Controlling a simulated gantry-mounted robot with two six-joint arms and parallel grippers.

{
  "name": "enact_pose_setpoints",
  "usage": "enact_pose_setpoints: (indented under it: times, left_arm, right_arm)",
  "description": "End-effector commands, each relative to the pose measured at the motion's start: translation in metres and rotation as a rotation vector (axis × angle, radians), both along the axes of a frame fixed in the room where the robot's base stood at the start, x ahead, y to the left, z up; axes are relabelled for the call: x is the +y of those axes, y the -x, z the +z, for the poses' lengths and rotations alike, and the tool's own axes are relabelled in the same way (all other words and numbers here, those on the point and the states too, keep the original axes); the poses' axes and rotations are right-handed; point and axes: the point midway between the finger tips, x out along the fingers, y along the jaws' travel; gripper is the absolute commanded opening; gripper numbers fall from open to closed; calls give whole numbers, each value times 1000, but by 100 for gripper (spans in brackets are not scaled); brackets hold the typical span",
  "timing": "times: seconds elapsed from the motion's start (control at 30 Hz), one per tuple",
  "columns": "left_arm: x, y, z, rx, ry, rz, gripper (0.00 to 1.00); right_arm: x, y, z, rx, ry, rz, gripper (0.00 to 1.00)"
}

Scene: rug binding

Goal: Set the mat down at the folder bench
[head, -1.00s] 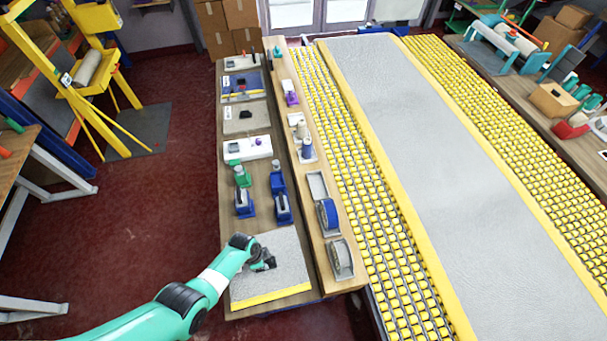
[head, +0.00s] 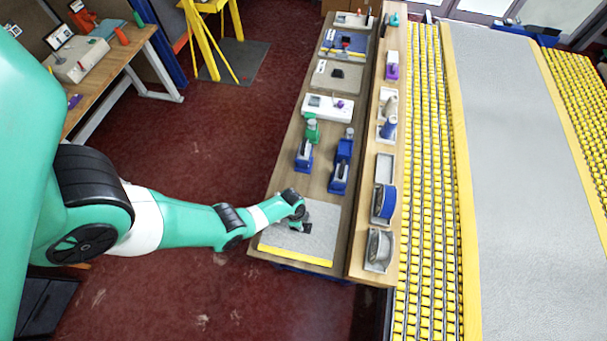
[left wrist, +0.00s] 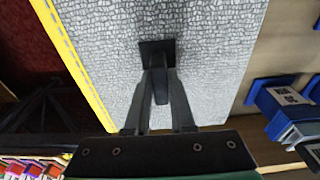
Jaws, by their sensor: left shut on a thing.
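The mat (head: 318,212) is a flat grey textured sheet with a yellow strip along one edge. It is at the near end of a narrow wooden workbench (head: 321,172), flat over its top; I cannot tell whether it touches the wood. My left gripper (head: 303,227) is above the middle of the mat. In the left wrist view, its fingers (left wrist: 160,74) are shut on a small black grip with a square plate (left wrist: 157,47) on the mat (left wrist: 215,60). The yellow strip runs down the left of that view. My right gripper is not in view.
Blue clamp-like tools (head: 339,178) stand on the bench just beyond the mat. A white device (head: 328,107) sits farther back. A raised shelf (head: 366,150) with tape rolls borders the bench's right side, beside a yellow roller conveyor (head: 425,180). Red floor (head: 215,150) is clear to the left.

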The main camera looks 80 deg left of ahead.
Motion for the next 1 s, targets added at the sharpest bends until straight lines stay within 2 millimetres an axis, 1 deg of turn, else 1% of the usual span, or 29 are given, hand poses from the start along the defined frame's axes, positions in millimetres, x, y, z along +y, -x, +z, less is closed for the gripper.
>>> enact_pose_setpoints:
  times: [0.03,0.17,0.2,0.27,0.4,0.43,0.67,0.8,0.83,0.97,1.0]
  left_arm:
    - [0,-1,-12,-1,0,0,0]
    - [0,-1,-10,-1,0,0,0]
    - [0,-1,-13,-1,0,0,0]
    - [0,-1,-22,-1,0,0,0]
    - [0,-1,-46,-1,0,0,0]
    - [0,-1,-49,-1,0,0,0]
    - [0,-1,-45,-1,0,0,0]
    - [0,-1,-50,-1,0,0,0]
    - [0,0,-49,0,0,0,26]
    - [0,0,-48,0,0,0,49]
    - [0,0,-48,0,0,0,52]
  right_arm:
    - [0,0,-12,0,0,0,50]
    - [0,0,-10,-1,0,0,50]
    - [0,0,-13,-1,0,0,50]
    - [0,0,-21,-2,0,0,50]
    - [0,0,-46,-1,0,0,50]
    - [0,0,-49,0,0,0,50]
    - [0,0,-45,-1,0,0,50]
    - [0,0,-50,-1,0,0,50]
    - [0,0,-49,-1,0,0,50]
    - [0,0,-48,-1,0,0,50]
    - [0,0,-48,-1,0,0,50]
